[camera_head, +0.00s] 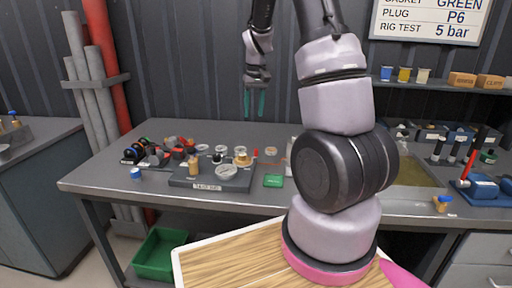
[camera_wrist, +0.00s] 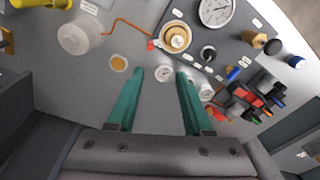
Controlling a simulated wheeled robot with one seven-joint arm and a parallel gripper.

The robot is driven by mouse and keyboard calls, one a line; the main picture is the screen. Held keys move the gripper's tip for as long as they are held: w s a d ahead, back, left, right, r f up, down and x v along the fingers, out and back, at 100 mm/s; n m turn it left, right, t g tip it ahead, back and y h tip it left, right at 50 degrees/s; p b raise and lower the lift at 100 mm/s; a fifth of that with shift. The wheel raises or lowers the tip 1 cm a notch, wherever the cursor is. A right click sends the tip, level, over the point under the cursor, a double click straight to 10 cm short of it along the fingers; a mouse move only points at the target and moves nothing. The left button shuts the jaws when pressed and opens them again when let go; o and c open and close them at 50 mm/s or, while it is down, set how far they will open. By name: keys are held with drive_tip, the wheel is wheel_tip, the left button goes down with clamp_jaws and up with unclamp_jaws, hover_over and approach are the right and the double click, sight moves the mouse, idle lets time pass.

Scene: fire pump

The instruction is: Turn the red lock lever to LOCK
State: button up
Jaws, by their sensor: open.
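My gripper (camera_head: 254,114) hangs above the back of the workbench, its two teal fingers pointing down, apart and empty. In the wrist view my gripper (camera_wrist: 160,74) is open above the bench top, touching nothing. The grey test rig (camera_head: 207,184) lies on the bench below it, carrying a brass fitting and a gauge. A small red part (camera_head: 256,152) stands at the rig's back right; a red knob (camera_wrist: 151,46) with an orange cord shows beside a brass fitting in the wrist view. I cannot tell whether either is the lock lever. No LOCK marking is readable.
A red-handled tool (camera_head: 468,165) stands on a blue base at far right. Black and red fittings (camera_head: 156,155) crowd the left. A white jar (camera_wrist: 80,36) is at upper left in the wrist view. My arm hides the bench's middle right.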

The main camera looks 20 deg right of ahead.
hover_over(256, 149)
wheel_tip(256, 149, down, 5)
drive_tip(key=shift+g, duration=0.4)
wheel_tip(256, 149, down, 11)
drive_tip(key=shift+w+d+r, duration=0.1)
drive_tip(key=shift+w, duration=0.05)
clamp_jaws()
idle(1.2)
